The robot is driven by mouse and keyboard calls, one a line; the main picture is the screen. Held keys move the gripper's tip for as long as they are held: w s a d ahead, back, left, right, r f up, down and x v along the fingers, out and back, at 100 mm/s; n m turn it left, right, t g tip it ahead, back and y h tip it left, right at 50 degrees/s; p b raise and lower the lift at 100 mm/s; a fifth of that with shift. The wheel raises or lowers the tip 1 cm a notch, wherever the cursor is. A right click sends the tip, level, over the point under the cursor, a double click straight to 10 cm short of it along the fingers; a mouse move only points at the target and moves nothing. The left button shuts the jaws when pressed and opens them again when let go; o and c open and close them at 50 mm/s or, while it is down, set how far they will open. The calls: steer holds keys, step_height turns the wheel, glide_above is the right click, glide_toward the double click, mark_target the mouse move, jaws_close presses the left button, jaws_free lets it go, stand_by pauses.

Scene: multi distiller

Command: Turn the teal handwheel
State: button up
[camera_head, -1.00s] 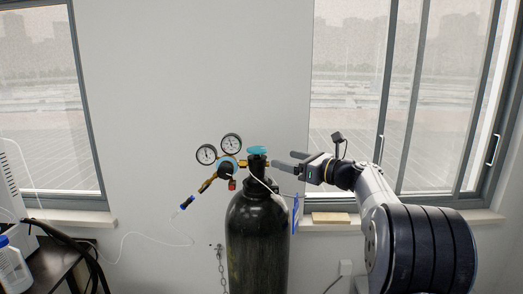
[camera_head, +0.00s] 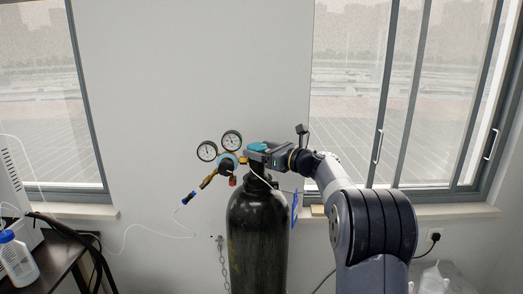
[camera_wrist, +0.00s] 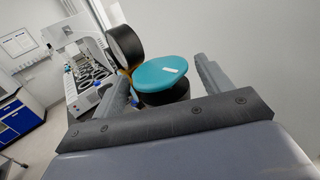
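The teal handwheel (camera_head: 257,146) sits on top of a dark gas cylinder (camera_head: 257,235). In the wrist view the handwheel (camera_wrist: 160,71) is a teal disc with a small white label, above a black round part. My gripper (camera_head: 259,152) has reached the handwheel from the right. In the wrist view my gripper (camera_wrist: 165,85) is open, with one finger on each side of the valve top. Gaps seem to show beside the wheel, but I cannot tell whether either finger touches it.
Two pressure gauges (camera_head: 219,146) and a brass regulator (camera_head: 226,169) stand just left of the valve. A blue tag (camera_head: 295,208) hangs right of the cylinder. A dark bench with a bottle (camera_head: 17,258) is at lower left. Windows and wall are behind.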

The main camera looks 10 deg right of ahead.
steer(key=c, duration=0.8)
steer(key=shift+b, duration=0.35)
steer(key=m+t+h+b, duration=0.1)
steer(key=m+h+b, duration=0.1)
steer(key=shift+s+a+f+t+h, duration=0.1)
steer(key=shift+s+a+t+h, duration=0.05)
steer(key=shift+a+t+h, duration=0.2)
steer(key=m+t+h+b, duration=0.2)
steer(key=m+h+b, duration=0.1)
steer(key=h+b, duration=0.1)
steer(key=shift+s+a+h, duration=0.1)
steer(key=shift+a+h, duration=0.05)
steer(key=shift+h, duration=0.2)
steer(key=m+h+b, duration=0.1)
steer(key=h, duration=0.1)
steer(key=m+h+b, duration=0.1)
steer(key=m+h, duration=0.1)
steer(key=shift+a+t+h, duration=0.15)
steer(key=shift+t+h, duration=0.2)
steer(key=shift+h, duration=0.05)
steer(key=shift+r+m+h+b, duration=0.2)
steer(key=shift+m+h+b, duration=0.2)
steer(key=shift+m+h, duration=0.85)
steer(key=shift+h, duration=0.25)
